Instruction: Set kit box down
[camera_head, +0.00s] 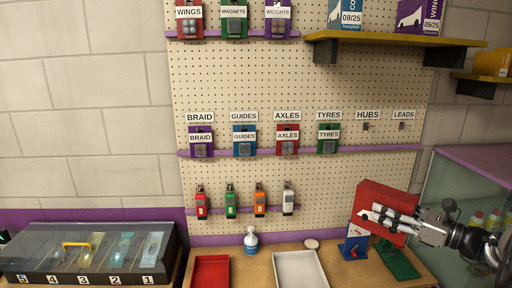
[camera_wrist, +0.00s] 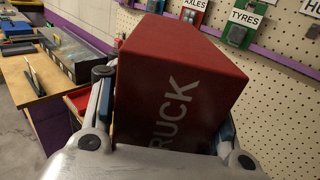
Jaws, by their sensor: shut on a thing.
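The kit box is a red box (camera_head: 382,200) with white lettering, of which "RUCK" can be read in the wrist view. My gripper (camera_head: 378,213) is shut on it at the right of the head view, and the box is tilted there. In the wrist view the red box (camera_wrist: 180,75) sits between the two fingers of my gripper (camera_wrist: 165,110) and fills the middle. The box appears above the right part of the wooden bench (camera_head: 325,262). Its underside is hidden, so I cannot tell whether it touches anything below.
A red tray (camera_head: 211,272) and a white tray (camera_head: 299,270) lie on the bench. A blue stand (camera_head: 352,246) and a green stand (camera_head: 398,262) are below the box. A blue-white bottle (camera_head: 250,240) stands at the back. A pegboard (camera_head: 300,90) with hanging packs rises behind.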

